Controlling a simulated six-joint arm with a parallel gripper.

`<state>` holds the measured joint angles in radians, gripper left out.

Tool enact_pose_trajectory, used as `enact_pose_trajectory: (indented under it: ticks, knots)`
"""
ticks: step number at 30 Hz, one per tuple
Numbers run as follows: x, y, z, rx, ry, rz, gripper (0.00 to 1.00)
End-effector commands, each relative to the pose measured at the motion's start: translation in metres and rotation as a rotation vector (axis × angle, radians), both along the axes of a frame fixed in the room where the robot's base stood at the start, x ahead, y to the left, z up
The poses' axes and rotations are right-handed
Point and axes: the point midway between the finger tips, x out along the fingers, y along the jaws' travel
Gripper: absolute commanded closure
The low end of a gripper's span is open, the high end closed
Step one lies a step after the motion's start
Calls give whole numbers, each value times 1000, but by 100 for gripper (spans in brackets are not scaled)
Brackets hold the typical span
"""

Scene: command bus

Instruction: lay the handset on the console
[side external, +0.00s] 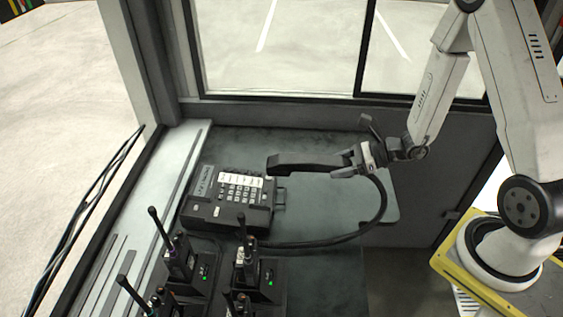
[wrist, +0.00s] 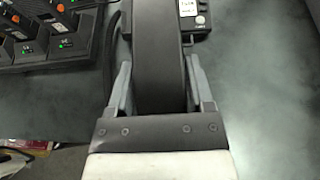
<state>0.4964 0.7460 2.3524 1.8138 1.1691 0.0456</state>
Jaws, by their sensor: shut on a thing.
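The black handset (side external: 300,162) is held by my gripper (side external: 349,160) to the right of the console, above the dark desk. The handset also fills the middle of the wrist view (wrist: 159,55), between the two fingers of my gripper (wrist: 160,85). My gripper is shut on it near one end. The console (side external: 228,199) is a dark phone unit with a keypad and white label strips on the desk. The handset's far end is near the console's upper right corner in the side view. In the wrist view the handset covers part of the console (wrist: 197,22).
A thick black cord (side external: 352,236) curves from the handset's gripped end down across the desk. Several radios with antennas stand in chargers (side external: 262,278) in front of the console. Windows (side external: 285,50) and a ledge (side external: 150,190) bound the desk (side external: 320,215).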

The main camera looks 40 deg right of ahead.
Motion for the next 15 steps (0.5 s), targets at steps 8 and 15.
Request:
enact_pose_trajectory:
  ticks: [8, 15]
  knots:
    - [-66, 16, -43, 6, 4, 211, 100]
    - [-112, 34, -56, 4, 0, 337, 100]
